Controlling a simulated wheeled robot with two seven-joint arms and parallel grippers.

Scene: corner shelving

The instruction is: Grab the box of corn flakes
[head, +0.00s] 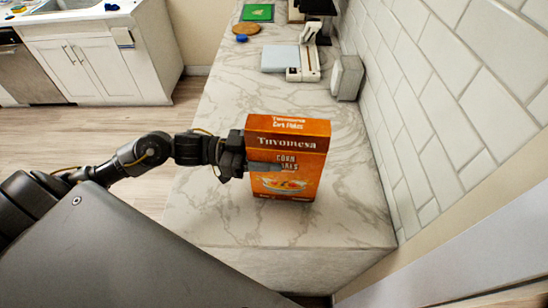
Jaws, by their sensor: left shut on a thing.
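The orange box of corn flakes (300,148) is upright near the front end of the marble counter in the head view. Its front shows a brand name, the words "Corn Flakes" and a picture of a bowl. My left gripper (262,167) comes in from the left and is shut on the left side of the box. One dark finger crosses the front face over the lettering; the other finger is hidden behind the box. I cannot tell whether the base of the box touches the counter. My right gripper is not in view.
The marble counter (215,213) runs away from me, with a white tiled wall (430,90) close on the right. Behind the box are a white device (304,62) and a grey box-shaped appliance (347,77). The counter left of the box is clear.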

